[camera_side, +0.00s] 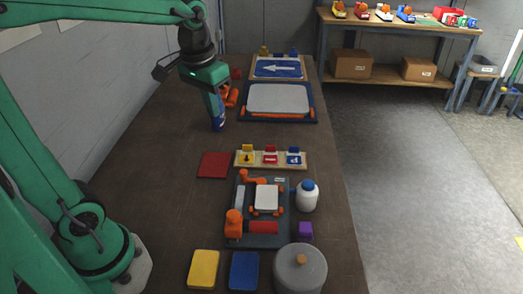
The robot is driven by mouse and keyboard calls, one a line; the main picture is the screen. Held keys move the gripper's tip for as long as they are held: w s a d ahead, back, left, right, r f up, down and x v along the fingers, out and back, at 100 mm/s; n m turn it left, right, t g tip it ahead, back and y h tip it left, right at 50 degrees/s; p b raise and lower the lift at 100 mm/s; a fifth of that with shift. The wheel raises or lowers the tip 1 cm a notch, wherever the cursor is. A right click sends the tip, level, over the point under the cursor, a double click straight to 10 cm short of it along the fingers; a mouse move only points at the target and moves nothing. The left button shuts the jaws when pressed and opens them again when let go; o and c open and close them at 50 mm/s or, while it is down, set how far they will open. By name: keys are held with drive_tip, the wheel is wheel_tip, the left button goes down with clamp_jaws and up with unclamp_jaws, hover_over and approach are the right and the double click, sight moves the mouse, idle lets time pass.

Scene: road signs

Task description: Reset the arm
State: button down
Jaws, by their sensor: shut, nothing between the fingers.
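My gripper (218,124) points down over the back left part of the table, left of the grey-topped blue board. It is shut, and nothing shows between its fingers. Its tip looks blue and small, and I cannot tell whether it touches the table. My green arm reaches across from the left, with its dark wrist above the gripper. An orange part (231,97) shows just right of the gripper, partly hidden by it.
On the table (140,165) stand a blue arrow sign (278,68), the grey-topped board (278,99), a rack of coloured pieces (270,160), a red plate (213,165), an orange-clamped fixture (265,228), a white bottle (307,197), yellow and blue plates, and a grey pot (300,272).

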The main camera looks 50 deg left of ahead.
drive_tip(key=s+d+f+m+t, duration=0.1)
drive_tip(key=s+d+t, duration=0.2)
drive_tip(key=s, duration=0.7)
drive_tip(key=shift+s+f+m+t, duration=0.2)
drive_tip(key=shift+s+m+t, duration=0.1)
drive_tip(key=shift+t, duration=0.1)
